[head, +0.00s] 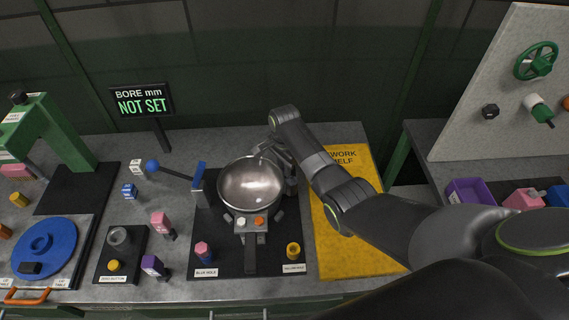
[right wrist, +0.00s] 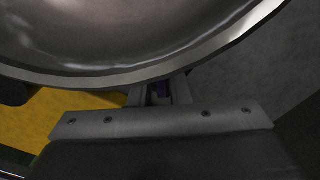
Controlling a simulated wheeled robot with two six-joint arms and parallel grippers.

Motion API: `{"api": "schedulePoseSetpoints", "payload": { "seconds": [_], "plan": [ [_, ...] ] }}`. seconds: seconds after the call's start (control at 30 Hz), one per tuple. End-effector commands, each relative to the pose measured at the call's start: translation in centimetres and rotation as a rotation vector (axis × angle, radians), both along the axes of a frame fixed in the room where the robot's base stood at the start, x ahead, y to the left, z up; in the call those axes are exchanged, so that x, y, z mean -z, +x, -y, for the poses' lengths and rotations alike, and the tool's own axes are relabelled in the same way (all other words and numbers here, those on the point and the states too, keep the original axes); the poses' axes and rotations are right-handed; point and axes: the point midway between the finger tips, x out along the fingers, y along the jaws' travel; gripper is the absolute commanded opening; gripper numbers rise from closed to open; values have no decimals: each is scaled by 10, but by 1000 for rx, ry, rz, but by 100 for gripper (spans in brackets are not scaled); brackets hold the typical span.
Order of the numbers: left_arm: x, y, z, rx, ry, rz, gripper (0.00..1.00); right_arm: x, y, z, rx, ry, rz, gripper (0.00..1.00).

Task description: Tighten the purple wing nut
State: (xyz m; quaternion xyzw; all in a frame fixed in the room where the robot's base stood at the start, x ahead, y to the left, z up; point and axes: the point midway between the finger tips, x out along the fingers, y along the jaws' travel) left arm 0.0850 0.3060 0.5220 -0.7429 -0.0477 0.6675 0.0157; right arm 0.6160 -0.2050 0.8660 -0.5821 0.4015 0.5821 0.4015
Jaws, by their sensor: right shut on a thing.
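A round silver metal bowl-shaped part (head: 251,184) sits in a fixture on the dark mat in the middle of the bench. My right gripper (head: 272,153) is at its back right edge, with the arm coming in from the right. In the right wrist view the gripper fingers (right wrist: 158,94) reach under the rim of the silver part (right wrist: 130,50) and are shut on a small purple piece, the purple wing nut (right wrist: 163,92). Most of the nut is hidden by the fingers and the rim, and it does not show in the head view. My left gripper is not in view.
A yellow work shelf (head: 345,240) lies right of the mat. Small blocks and pegs stand left and in front. A sign (head: 142,100) behind reads "BORE mm NOT SET". A purple bin (head: 468,191) is far right.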

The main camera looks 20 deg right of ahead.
Motion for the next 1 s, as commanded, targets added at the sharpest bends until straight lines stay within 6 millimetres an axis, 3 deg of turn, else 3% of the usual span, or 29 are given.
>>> {"api": "schedulePoseSetpoints", "payload": {
  "seconds": [0.1,0.47,0.5,0.63,1.0],
  "plan": [
    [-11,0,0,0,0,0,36,-3,0,0,-66,-1,-2,0],
    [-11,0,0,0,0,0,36,-1,0,0,-99,-1,0,0],
    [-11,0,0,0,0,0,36,-1,0,0,-99,-1,0,19],
    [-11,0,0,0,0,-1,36,-1,0,0,-98,-1,0,36],
    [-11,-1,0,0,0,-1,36,-4,0,0,-98,-1,1,38]
  ]
}}
